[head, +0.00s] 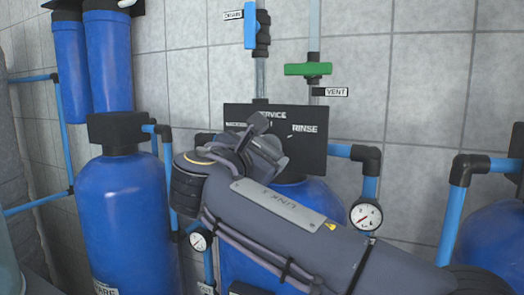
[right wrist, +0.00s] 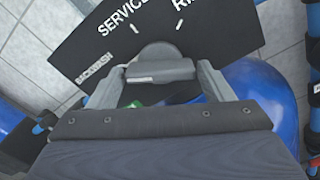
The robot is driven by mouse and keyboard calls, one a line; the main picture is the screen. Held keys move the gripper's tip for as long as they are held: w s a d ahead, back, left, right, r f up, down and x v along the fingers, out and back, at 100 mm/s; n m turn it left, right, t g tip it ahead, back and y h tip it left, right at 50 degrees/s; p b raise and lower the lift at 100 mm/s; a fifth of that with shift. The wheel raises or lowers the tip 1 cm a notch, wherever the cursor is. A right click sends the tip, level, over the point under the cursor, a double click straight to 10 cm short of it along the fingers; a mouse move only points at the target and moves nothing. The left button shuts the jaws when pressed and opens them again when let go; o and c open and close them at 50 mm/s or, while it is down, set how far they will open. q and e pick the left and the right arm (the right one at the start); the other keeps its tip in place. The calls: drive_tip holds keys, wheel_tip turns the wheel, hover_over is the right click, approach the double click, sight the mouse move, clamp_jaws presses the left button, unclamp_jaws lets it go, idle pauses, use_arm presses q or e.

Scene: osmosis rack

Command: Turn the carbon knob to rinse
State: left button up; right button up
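The carbon knob (right wrist: 160,52) is dark grey with a rounded body and a crosswise bar bearing a short white mark. It sits at the lower edge of a black label panel (right wrist: 88,52), also in the head view (head: 235,113). The panel reads BACKWASH, SERVICE and RINSE, the last partly cut off in the wrist view. My right gripper (right wrist: 160,76) reaches the knob, one finger at each end of the bar; whether they touch it is unclear. In the head view my right gripper (head: 266,142) hides the knob. My left gripper is not in view.
A blue tank (head: 122,215) stands left; another (head: 308,190) is behind my right arm. Above the panel are a blue-handled valve (head: 250,25) and a green vent valve (head: 308,69). Pressure gauges (head: 366,214) (head: 200,240) and blue pipes flank my arm closely.

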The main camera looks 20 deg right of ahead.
drive_tip(key=c, duration=0.6)
drive_tip(key=shift+f+m, duration=0.1)
drive_tip(key=shift+m, duration=0.3)
drive_tip(key=m+b, duration=0.3)
drive_tip(key=m, duration=0.1)
drive_tip(key=shift+m, duration=0.4)
drive_tip(key=m+b, duration=0.3)
drive_tip(key=m, duration=0.3)
drive_tip(key=shift+f, duration=0.1)
drive_tip(key=m+b, duration=0.3)
drive_tip(key=m, duration=0.3)
drive_tip(key=shift+m, duration=0.4)
drive_tip(key=m+b, duration=0.2)
drive_tip(key=m, duration=0.3)
drive_tip(key=shift+b, duration=0.3)
drive_tip(key=shift+m, duration=0.4)
